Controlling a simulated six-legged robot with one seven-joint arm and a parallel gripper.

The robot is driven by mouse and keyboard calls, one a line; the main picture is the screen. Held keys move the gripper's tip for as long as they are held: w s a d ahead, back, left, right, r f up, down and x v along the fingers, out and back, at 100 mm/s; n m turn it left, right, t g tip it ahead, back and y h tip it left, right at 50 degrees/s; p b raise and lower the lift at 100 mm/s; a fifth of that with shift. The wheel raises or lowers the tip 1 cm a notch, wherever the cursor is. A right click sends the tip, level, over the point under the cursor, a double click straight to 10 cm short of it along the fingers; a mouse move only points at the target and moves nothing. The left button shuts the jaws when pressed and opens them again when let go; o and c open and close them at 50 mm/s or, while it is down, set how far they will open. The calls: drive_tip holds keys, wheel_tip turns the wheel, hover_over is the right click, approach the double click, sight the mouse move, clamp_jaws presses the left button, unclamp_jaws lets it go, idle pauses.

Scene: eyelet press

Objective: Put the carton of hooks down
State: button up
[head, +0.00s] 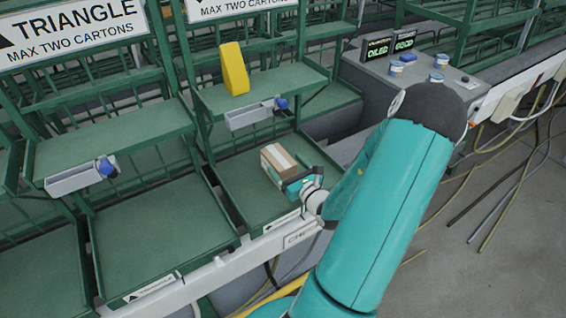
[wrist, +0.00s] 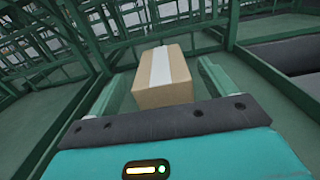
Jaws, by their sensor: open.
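The carton (head: 277,159) is a small brown box with a pale tape strip. It sits on the green tray (head: 244,190) of the lower bay, right of the bay labelled triangle. In the wrist view the carton (wrist: 165,80) lies ahead, between my two fingers. My gripper (head: 299,179) is at the carton's near right side in the head view. The fingers (wrist: 166,88) are open, with a visible gap on either side of the carton. The carton's underside is hidden. No print naming hooks is readable on it.
A yellow wedge-shaped block (head: 234,69) stands on the upper shelf. A grey holder (head: 255,112) with a blue knob hangs at the shelf's front. Green rack posts and rails surround the bay. A grey console (head: 408,78) with displays stands right. The neighbouring lower tray (head: 158,225) is empty.

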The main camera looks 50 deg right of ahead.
drive_tip(key=v, duration=0.9)
drive_tip(key=w+a+r+n+g+y, duration=0.1)
drive_tip(key=w+a+r+n+y, duration=0.25)
drive_tip(key=a+n+y, duration=0.3)
drive_tip(key=w+a+r+n+g+y, duration=0.1)
drive_tip(key=w+a+r+n+y, duration=0.1)
drive_tip(key=w+a+n+y, duration=0.4)
drive_tip(key=s+a+r+n+g+y, duration=0.1)
drive_tip(key=a+r+n+g, duration=0.1)
drive_tip(key=a+n+g, duration=0.45)
drive_tip(key=s+a+r+n+g+y, duration=0.15)
drive_tip(key=a+n, duration=0.25)
drive_tip(key=a, duration=0.5)
drive_tip(key=s+a+r+n+h, duration=0.3)
drive_tip(key=r+n, duration=0.3)
drive_tip(key=n, duration=0.2)
drive_tip(key=s+a+r+n+g+h, duration=0.1)
drive_tip(key=s+a+r+n+h, duration=0.1)
drive_tip(key=r+n+h, duration=0.4)
drive_tip(key=n, duration=0.2)
drive_tip(key=shift+s+a+n+g, duration=0.3)
drive_tip(key=shift+s+a, duration=0.05)
